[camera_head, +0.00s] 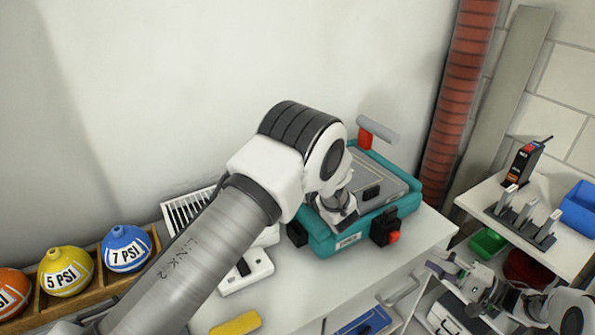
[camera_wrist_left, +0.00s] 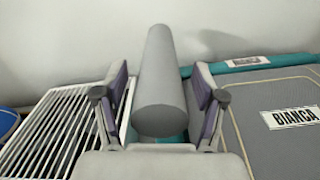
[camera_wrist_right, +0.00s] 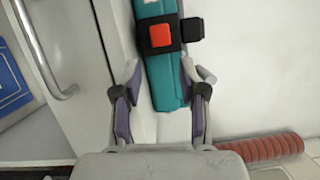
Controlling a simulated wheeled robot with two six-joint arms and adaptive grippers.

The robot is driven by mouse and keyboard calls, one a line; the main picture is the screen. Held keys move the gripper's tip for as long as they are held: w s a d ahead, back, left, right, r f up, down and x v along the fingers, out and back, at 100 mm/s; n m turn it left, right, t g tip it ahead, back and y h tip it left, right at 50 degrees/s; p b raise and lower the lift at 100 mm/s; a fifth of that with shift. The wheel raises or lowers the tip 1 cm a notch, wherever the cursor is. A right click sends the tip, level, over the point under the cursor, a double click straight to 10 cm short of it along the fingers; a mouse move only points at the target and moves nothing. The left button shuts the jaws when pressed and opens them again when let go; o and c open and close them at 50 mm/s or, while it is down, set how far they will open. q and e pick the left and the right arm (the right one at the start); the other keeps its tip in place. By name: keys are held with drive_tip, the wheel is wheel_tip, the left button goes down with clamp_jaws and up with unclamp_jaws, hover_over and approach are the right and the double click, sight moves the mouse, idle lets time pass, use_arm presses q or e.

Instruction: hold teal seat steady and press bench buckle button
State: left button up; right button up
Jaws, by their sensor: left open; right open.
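In the right wrist view the red button (camera_wrist_right: 161,35) lies above and beyond my open, empty right gripper (camera_wrist_right: 162,75). The head view shows that gripper (camera_head: 442,266) low at the right, apart from the seat. My left gripper (camera_wrist_left: 162,95) is open, with a grey cylinder (camera_wrist_left: 160,75) between its fingers; contact is unclear. My left arm hides part of the seat.
A grey cylindrical handle (camera_head: 378,128) on a red post stands at the seat's back. A white rack (camera_head: 188,212) and weighted balls (camera_head: 126,248) are at left. A red column (camera_head: 460,100) and a side shelf (camera_head: 475,200) with tools are at right.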

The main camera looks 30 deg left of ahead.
use_arm(q)
drive_tip(key=shift+c, duration=0.4)
clamp_jaws()
use_arm(e)
clamp_jaws()
drive_tip(key=s+d+m+t+h, duration=0.2)
drive_tip(key=s+d+t, duration=0.1)
drive_tip(key=s+t, duration=0.2)
drive_tip(key=shift+s+r+m+t+h, duration=0.2)
drive_tip(key=shift+s+m+t+h, duration=0.15)
drive_tip(key=shift+s, duration=0.35)
